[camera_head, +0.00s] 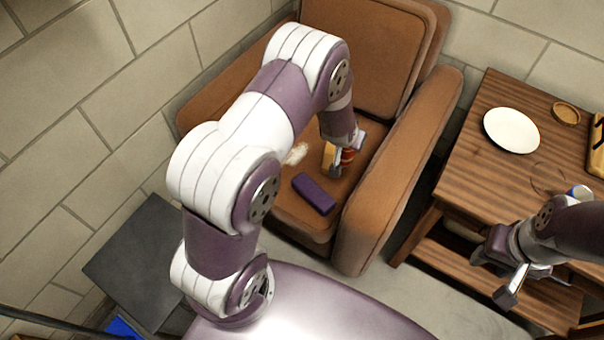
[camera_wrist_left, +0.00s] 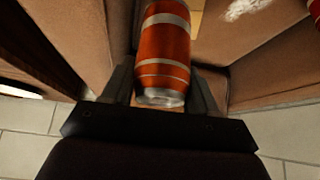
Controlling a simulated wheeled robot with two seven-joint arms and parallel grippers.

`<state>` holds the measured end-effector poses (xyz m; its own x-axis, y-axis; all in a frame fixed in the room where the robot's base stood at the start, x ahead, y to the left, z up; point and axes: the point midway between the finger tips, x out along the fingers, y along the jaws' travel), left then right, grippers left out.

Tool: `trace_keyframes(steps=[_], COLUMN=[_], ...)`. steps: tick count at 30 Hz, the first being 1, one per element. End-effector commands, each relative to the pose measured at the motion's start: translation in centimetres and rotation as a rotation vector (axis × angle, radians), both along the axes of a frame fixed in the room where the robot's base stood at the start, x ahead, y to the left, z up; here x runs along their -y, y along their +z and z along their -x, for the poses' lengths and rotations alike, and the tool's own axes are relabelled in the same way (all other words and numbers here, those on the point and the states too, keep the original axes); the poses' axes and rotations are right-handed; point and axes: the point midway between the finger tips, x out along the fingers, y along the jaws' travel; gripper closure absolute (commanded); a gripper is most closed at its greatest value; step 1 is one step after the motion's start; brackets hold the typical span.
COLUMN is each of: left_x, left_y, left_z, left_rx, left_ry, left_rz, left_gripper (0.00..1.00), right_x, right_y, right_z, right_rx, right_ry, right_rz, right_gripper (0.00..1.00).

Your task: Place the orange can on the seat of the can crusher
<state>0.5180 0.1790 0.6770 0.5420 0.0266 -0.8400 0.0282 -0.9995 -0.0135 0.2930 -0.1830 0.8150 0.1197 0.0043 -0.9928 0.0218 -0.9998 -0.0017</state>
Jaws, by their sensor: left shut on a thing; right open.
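The orange can (camera_head: 347,156), with silver bands, is held in my left gripper (camera_head: 345,160) over the seat of a brown armchair (camera_head: 300,205). In the left wrist view the can (camera_wrist_left: 164,50) sits between the two fingers of my left gripper (camera_wrist_left: 163,88), its silver end facing the camera. Whether it touches anything below cannot be told. A yellow-tan thing (camera_head: 328,155) lies close beside the can, partly hidden; I cannot tell what it is. I cannot make out a can crusher. My right gripper (camera_head: 496,275) is open and empty beside the side table.
A purple block (camera_head: 314,194) and a crumpled whitish thing (camera_head: 296,154) lie on the seat. The chair's right armrest (camera_head: 400,165) rises beside my left gripper. The wooden side table (camera_head: 480,170) carries a white plate (camera_head: 511,131), a round coaster (camera_head: 566,113) and a blue-white can (camera_head: 579,192).

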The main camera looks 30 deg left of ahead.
Motion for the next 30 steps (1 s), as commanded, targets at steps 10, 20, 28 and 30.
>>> trace_keyframes(steps=[10, 20, 28, 30], left_x=[-3.1, -10.5, -11.1, -11.1], left_y=[-6.2, -10.5, -13.6, -14.9], left_z=[-1.7, -3.1, -3.2, -3.2], left_rx=[-0.001, 0.000, -0.001, -0.001], left_ry=[0.006, 0.003, 0.002, 0.000], left_rz=[0.006, 0.008, 0.008, 0.009], left_gripper=[0.69, 0.70, 0.70, 0.70], right_x=[0.0, 0.0, 0.0, 0.0], right_y=[-5.3, -4.9, -6.3, -6.8], right_z=[-0.1, -0.1, -0.1, -0.1], right_rx=[0.002, 0.002, 0.002, 0.002], right_ry=[0.000, 0.000, 0.000, 0.000], right_rz=[0.000, 0.000, 0.000, 0.000], right_gripper=[0.57, 0.57, 0.57, 0.57])
